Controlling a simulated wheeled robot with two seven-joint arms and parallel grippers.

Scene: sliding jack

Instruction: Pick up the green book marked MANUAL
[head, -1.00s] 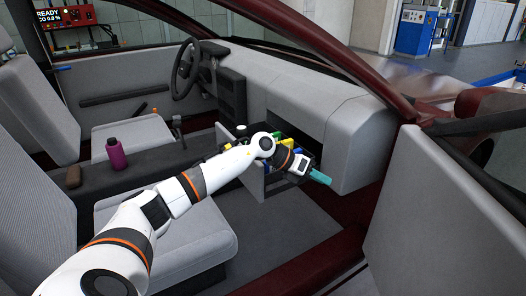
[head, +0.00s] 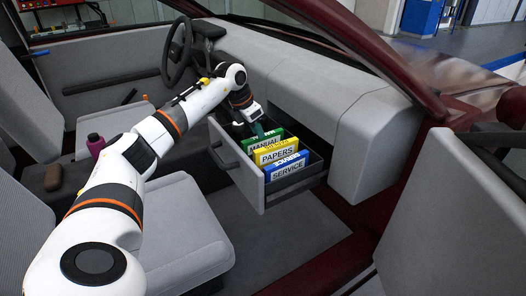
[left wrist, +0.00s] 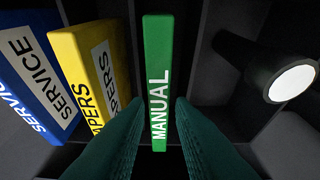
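The green book marked MANUAL (head: 264,141) stands upright in an open drawer (head: 236,172) under the dashboard. My left gripper (head: 257,129) is over the drawer, right at this book. In the left wrist view, the green book (left wrist: 157,70) is centred with its lettered spine facing the camera. The teal fingertips (left wrist: 159,104) are open, one on each side of its near end; whether they touch it I cannot tell. My right gripper is not in view.
A yellow PAPERS book (head: 276,152) and a blue SERVICE book (head: 288,169) stand beside the green one. A dark flashlight-like cylinder (left wrist: 268,66) lies on its other side. The dashboard (head: 310,85) overhangs the drawer's back. The car floor in front is clear.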

